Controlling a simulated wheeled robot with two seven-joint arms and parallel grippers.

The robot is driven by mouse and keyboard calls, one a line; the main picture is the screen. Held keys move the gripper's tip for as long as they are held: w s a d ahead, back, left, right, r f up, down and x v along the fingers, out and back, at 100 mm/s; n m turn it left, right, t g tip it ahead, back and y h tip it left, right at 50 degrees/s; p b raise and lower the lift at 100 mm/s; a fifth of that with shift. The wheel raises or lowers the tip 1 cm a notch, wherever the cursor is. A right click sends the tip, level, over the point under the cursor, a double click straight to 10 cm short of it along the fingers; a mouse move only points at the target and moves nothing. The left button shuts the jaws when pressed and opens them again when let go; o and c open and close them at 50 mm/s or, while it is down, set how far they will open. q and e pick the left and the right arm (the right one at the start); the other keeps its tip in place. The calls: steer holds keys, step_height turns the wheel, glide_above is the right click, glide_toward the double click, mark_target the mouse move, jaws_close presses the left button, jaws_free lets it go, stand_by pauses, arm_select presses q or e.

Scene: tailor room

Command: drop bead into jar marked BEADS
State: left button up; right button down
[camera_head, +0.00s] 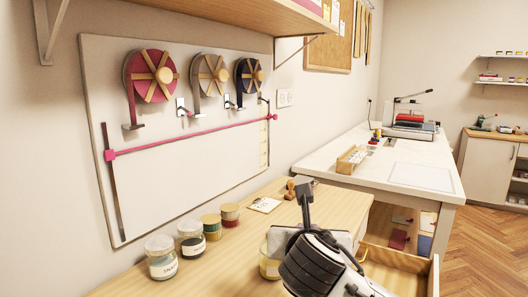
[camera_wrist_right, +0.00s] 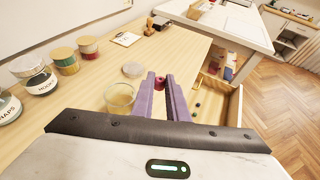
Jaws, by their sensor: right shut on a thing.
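My right gripper (camera_wrist_right: 160,82) is shut on a small dark red bead (camera_wrist_right: 159,84), held at its fingertips. In the head view the right gripper (camera_head: 304,190) reaches over the wooden table, and the bead cannot be made out there. A glass jar with yellowish contents (camera_wrist_right: 119,98) stands on the table just left of the fingers and looks open. It is partly hidden behind my arm in the head view (camera_head: 268,266). Its label cannot be read. A round lid (camera_wrist_right: 133,70) lies on the table behind this jar. My left gripper is not in view.
Labelled jars (camera_head: 161,257) (camera_head: 191,239) and smaller green (camera_head: 212,227) and red (camera_head: 230,214) containers line the wall side. An open drawer (camera_wrist_right: 228,110) with a few small dark beads (camera_wrist_right: 197,104) is at right. A card (camera_head: 265,205) and wooden stamp (camera_head: 291,189) lie farther back.

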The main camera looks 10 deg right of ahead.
steer(key=w+a+r+m+g+h+p, duration=0.3)
steer(key=a+r+m+h+p, duration=0.2)
steer(key=a+r+p, duration=0.45)
step_height(320, 180, down, 8)
steer(key=d+b, duration=0.1)
steer(key=b, duration=0.1)
steer(key=shift+w+f+b, duration=0.15)
steer(key=shift+f+b, duration=0.1)
steer(key=shift+b, duration=0.05)
steer(key=shift+d, duration=0.15)
steer(key=shift+w+d+f, duration=0.6)
steer(key=shift+w+f, duration=0.05)
steer(key=shift+f, duration=0.15)
steer(key=shift+f+y, duration=0.2)
steer(key=shift+y, duration=0.1)
steer(key=shift+f, duration=1)
